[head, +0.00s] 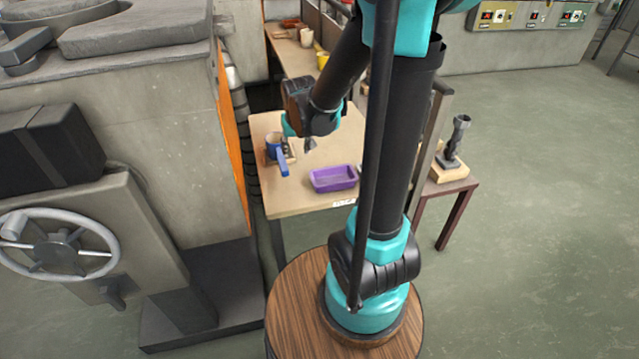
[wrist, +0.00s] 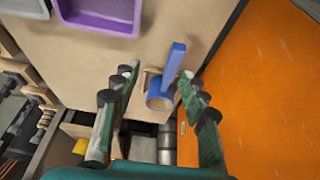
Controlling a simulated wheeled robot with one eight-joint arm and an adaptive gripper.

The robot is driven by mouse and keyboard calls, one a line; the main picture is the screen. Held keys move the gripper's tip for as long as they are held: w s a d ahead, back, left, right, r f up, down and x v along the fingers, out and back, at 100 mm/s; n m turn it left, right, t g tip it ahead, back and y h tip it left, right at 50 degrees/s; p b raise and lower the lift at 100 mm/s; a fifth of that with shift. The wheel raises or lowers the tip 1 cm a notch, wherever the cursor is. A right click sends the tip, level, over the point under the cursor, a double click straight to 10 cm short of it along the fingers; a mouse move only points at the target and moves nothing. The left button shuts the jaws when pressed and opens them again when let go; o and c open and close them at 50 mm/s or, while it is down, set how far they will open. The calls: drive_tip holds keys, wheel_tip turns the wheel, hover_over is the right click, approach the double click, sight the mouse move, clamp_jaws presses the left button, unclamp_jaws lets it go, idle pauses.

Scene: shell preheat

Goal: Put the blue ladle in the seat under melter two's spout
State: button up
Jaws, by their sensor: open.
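The blue ladle (head: 282,163) is at the left side of the wooden table (head: 313,202), with its handle pointing toward the front. In the wrist view, the ladle's cup (wrist: 160,97) and straight handle (wrist: 174,62) show beyond and between my fingers, beside a small pale wooden piece. My gripper (head: 309,145) is over the table, to the right of the ladle in the head view. In the wrist view, my gripper (wrist: 157,78) is open, with nothing between its fingers. I cannot make out melter two's spout or the seat under it.
A purple tray (head: 334,180) sits on the table to the right of the ladle. An orange panel (wrist: 262,85) rises close beside the table. A small stand (head: 452,172) with a dark metal piece is at the right. Wall control panels (head: 530,15) are at the back.

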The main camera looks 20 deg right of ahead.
drive_tip(key=s+d+f, duration=0.1)
drive_tip(key=s+d, duration=0.1)
drive_tip(key=s, duration=0.7)
drive_tip(key=s+d+f, duration=0.1)
drive_tip(key=s+d, duration=0.1)
drive_tip(key=s, duration=0.7)
drive_tip(key=shift+s+d+f, duration=0.15)
drive_tip(key=shift+s+f, duration=0.05)
drive_tip(key=shift+f, duration=0.1)
